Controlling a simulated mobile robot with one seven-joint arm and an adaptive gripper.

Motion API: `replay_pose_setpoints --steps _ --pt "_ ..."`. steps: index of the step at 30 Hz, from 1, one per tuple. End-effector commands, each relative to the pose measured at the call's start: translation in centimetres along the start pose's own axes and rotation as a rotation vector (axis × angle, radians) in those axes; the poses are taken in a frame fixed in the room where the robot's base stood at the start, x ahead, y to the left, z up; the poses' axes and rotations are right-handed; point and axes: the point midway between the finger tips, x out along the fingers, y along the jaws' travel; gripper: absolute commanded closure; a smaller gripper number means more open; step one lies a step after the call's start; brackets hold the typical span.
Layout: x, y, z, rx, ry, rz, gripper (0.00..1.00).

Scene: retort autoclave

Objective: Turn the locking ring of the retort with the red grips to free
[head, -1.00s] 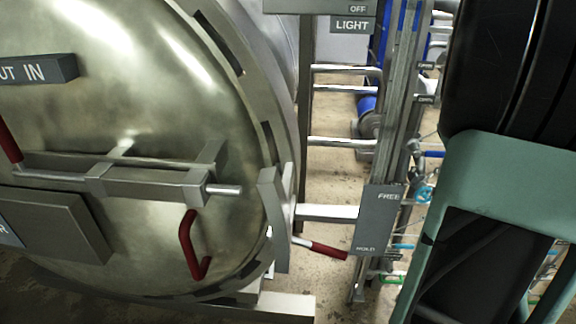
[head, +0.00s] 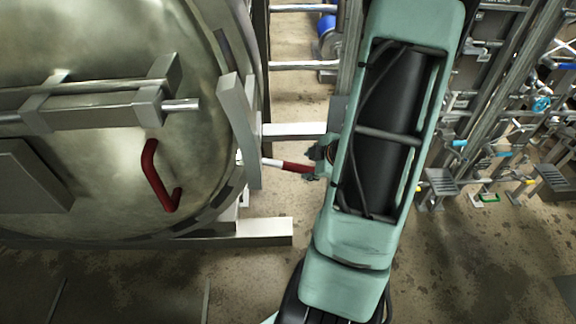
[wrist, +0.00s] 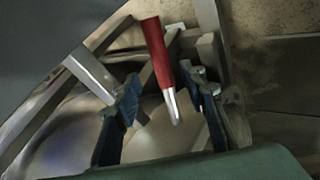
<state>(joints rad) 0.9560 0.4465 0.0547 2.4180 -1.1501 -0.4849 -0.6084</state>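The retort's round metal door (head: 110,200) fills the left of the head view, with the ring's slotted rim (head: 222,45) at its right edge. A bent red grip (head: 156,180) stands on the door. A lever with a red handle (head: 295,167) sticks out right of the rim, beside a grey upright bracket (head: 238,125). My gripper (head: 318,160) is at the handle's outer end, partly hidden by my arm. In the wrist view, my gripper (wrist: 168,92) is open. The red handle (wrist: 154,50) and its metal rod lie between the parted fingers, with gaps visible on both sides.
A grey bar (head: 292,130) runs just above the lever. A low metal beam (head: 250,230) lies below it. Pipes and steps (head: 455,185) stand to the right. Open floor (head: 150,280) lies in front. My arm hides most of the plate behind it.

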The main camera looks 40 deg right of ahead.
Motion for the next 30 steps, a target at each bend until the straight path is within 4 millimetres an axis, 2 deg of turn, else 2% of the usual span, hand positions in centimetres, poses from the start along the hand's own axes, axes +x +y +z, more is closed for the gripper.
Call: replay_pose_setpoints --steps 9,15,21,30 --pt "5.8 -0.3 0.2 0.001 0.000 -0.001 0.61" --pt "8.9 -0.1 0.1 0.001 0.000 0.001 0.61" --pt "10.3 0.1 0.1 0.001 -0.002 0.002 0.61" --pt "10.4 0.1 0.1 0.001 -0.002 0.002 0.61"
